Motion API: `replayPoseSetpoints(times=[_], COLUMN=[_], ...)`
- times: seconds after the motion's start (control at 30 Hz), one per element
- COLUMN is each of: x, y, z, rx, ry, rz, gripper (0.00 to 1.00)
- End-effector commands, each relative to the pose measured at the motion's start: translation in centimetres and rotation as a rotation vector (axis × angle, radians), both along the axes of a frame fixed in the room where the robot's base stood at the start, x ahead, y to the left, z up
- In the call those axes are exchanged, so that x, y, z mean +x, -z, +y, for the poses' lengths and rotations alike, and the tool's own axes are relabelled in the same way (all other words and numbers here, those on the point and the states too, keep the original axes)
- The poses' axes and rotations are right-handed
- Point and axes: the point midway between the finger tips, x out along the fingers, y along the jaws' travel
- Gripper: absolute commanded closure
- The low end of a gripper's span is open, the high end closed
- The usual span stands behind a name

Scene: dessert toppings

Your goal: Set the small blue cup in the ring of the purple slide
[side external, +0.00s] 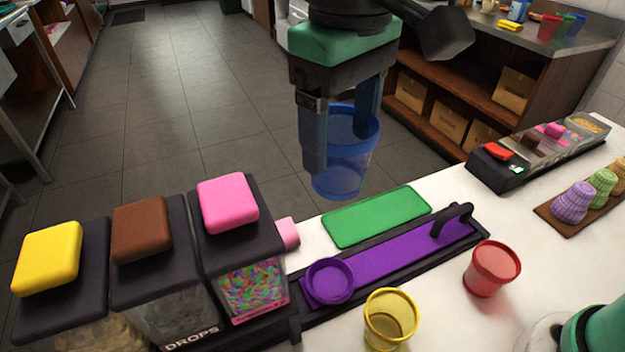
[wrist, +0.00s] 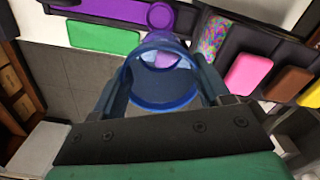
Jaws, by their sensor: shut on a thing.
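The small blue cup (side external: 345,165) is translucent and roughly upright. My gripper (side external: 343,140) is shut on it, one finger on each side, and holds it in the air beyond the counter's far edge. In the wrist view the cup (wrist: 165,80) is between my fingers. The purple slide (side external: 400,256) lies in a black track on the counter, with a black handle at its right end. Its round ring (side external: 331,281) is at the left end, beside the dispensers, and looks empty. In the wrist view the ring (wrist: 160,15) shows just above the cup.
A green mat (side external: 377,217) lies behind the slide. A yellow cup (side external: 390,318) and a red cup (side external: 491,268) stand in front of it. Dispensers with pink (side external: 228,203), brown (side external: 142,232) and yellow lids stand left. A topping box (side external: 540,150) is at right.

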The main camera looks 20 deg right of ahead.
Motion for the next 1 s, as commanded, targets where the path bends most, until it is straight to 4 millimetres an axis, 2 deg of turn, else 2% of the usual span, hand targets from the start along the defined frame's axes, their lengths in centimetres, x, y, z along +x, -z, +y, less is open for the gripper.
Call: replayPoseSetpoints(times=[0.5, 0.6, 0.83, 1.0], x=[0.0, 0.0, -0.1, 0.0], y=[12.0, 13.6, 15.4, 17.6], z=[-0.1, -0.1, -0.1, -0.1], rx=[0.000, 0.000, 0.000, 0.000], ry=[0.000, 0.000, 0.000, 0.000], rz=[0.000, 0.000, 0.000, 0.000], gripper=[0.79, 0.79, 0.79, 0.79])
